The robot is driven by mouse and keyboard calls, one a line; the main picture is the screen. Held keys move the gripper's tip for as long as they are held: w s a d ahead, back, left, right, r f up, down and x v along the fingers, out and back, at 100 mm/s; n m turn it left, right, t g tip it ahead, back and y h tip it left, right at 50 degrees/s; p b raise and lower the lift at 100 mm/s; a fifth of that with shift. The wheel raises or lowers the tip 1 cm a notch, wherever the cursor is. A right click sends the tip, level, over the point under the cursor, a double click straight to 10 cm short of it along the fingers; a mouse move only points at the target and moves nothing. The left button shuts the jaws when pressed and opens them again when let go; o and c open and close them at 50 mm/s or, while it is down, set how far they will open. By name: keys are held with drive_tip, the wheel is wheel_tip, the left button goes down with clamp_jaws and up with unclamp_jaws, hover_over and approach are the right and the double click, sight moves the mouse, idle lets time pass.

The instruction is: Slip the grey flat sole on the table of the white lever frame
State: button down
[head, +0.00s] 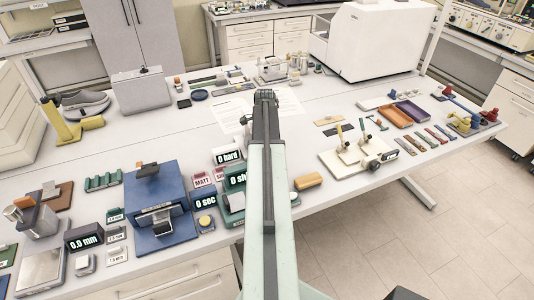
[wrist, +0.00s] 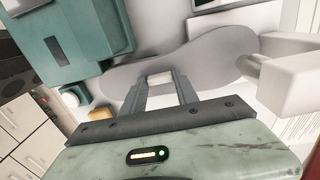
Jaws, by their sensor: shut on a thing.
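The grey flat sole (wrist: 205,68) shows in the wrist view as a long, smooth shape stretching across in front of my gripper (wrist: 160,82). The two fingers are shut on the sole near its middle, where a small pale block shows between the tips. In the head view my arm hides the sole and the fingertips. A white frame with upright posts and levers (head: 345,163) stands on the right half of the table in the head view. White blocky parts (wrist: 285,75) show at the right in the wrist view; I cannot tell whether they belong to that frame.
A teal device (wrist: 75,40) is at the upper left of the wrist view, with a tan block (wrist: 101,115) below it. A blue test stand (head: 155,235) and small displays crowd the left front. Orange and purple trays (head: 412,112) lie at the right.

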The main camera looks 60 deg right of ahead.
drive_tip(key=shift+w+d, duration=0.6)
drive_tip(key=shift+w, duration=0.2)
drive_tip(key=shift+f+b, duration=0.8)
drive_tip(key=c, duration=0.9)
unclamp_jaws()
drive_tip(key=shift+o, duration=0.2)
drive_tip(key=shift+s, duration=0.1)
wheel_tip(320, 180, up, 8)
drive_tip(key=p, duration=0.8)
drive_tip(key=shift+f, duration=0.1)
